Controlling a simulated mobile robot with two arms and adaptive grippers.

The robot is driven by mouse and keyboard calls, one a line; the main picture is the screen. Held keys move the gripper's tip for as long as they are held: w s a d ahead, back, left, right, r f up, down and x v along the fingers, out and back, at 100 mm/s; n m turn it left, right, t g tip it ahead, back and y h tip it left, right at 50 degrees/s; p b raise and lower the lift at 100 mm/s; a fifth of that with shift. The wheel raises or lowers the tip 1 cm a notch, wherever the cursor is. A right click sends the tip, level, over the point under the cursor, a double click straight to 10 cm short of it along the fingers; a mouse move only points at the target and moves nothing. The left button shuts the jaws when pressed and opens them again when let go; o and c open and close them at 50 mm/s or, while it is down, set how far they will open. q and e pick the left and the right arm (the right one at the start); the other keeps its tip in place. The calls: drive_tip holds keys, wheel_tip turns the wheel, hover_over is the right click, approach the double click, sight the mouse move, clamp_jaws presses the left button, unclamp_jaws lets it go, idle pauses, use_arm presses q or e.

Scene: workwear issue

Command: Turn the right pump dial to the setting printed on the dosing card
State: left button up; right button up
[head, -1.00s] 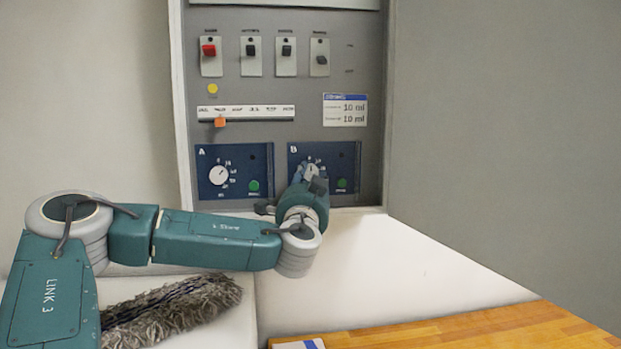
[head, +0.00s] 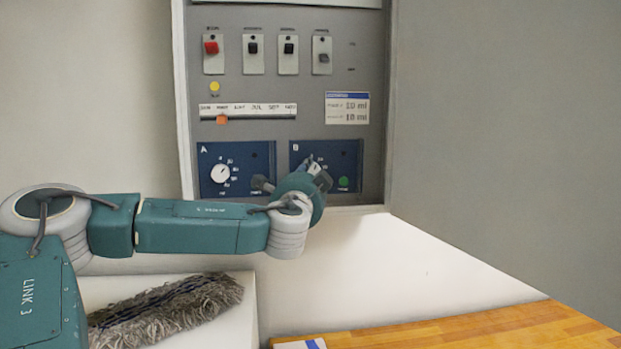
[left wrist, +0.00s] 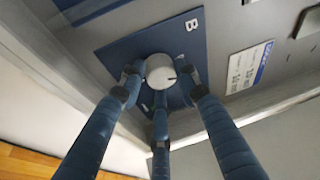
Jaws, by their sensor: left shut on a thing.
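The right pump panel, marked B (head: 351,155), is a dark blue plate at the lower right of the cabinet. Its white dial (left wrist: 160,71) shows in the left wrist view with a dark pointer mark; in the head view my gripper mostly covers it. My left gripper (head: 313,168) is at this dial, its blue fingers (left wrist: 158,85) around the knob and shut on it. The dosing card (head: 347,108), white with a blue header, is above panel B and shows two lines that look like 10 ml. My right gripper is not in view.
Panel A (head: 236,170) with its own white dial is left of panel B. Above are a slider strip (head: 248,111), a yellow lamp (head: 215,87) and several switches (head: 253,50). A grey door (head: 500,130) stands to the right. A fluffy duster (head: 170,310) lies below left.

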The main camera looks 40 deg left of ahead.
use_arm(q)
drive_tip(key=shift+r+m+g+h+p, duration=0.15)
drive_tip(key=shift+r+m+h+p, duration=0.2)
drive_tip(key=shift+m, duration=0.5)
drive_tip(key=shift+r+m+g+h+p, duration=0.15)
drive_tip(key=shift+m+p, duration=0.25)
drive_tip(key=shift+m, duration=0.45)
drive_tip(key=shift+f, duration=0.1)
drive_tip(key=o, duration=1.1)
drive_tip(key=shift+d, duration=0.1)
drive_tip(key=shift+c, duration=0.2)
drive_tip(key=shift+o, duration=0.3)
drive_tip(key=shift+w+d+f, duration=0.1)
drive_tip(key=shift+w, duration=0.05)
drive_tip(key=shift+f, duration=0.1)
